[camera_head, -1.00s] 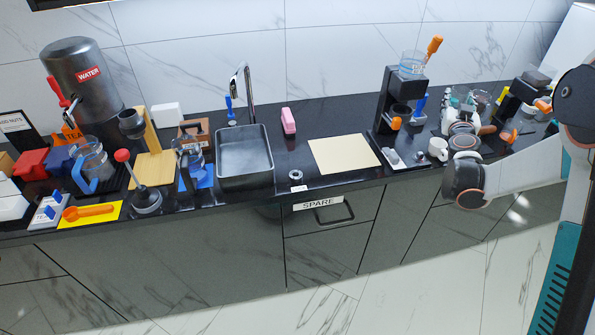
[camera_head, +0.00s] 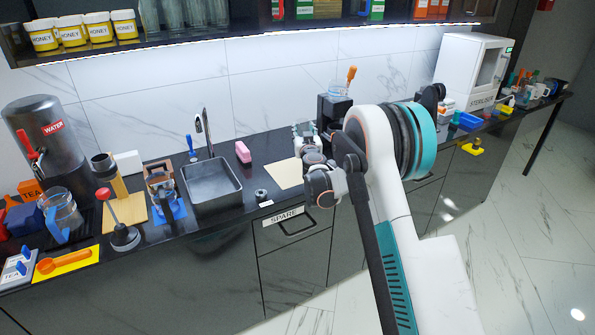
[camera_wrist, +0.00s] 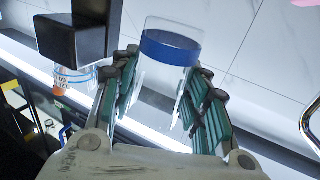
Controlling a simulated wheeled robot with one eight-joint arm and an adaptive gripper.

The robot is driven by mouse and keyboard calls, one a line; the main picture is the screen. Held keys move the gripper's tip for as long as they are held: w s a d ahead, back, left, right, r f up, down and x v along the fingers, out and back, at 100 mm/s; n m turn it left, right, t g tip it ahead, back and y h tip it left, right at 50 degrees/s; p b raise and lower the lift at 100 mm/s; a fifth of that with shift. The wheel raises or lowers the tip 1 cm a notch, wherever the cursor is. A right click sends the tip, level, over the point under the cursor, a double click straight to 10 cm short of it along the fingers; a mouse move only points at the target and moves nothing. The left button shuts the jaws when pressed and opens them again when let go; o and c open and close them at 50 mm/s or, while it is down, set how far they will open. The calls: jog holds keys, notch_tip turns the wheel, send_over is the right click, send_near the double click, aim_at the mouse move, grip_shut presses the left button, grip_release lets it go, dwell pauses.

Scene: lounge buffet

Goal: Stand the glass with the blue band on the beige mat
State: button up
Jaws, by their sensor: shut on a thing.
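The clear glass with the blue band (camera_wrist: 172,47) is between the fingers of my gripper (camera_wrist: 163,82) in the wrist view. The fingers are shut on its sides and the blue band shows above them. The beige mat (camera_head: 285,174) lies flat on the dark counter, right of the sink. My arm hides its right part, and its visible part is bare.
A black machine (camera_head: 326,107) with a clear container (camera_head: 338,89) on top stands just behind my gripper.

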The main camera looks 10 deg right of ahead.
notch_tip(320, 180, down, 15)
jog(key=b, duration=0.3)
jog(key=shift+r, duration=0.15)
jog(key=shift+f+b, duration=0.2)
jog(key=shift+b, duration=0.2)
jog(key=o, duration=1.4)
jog(key=shift+r, duration=0.15)
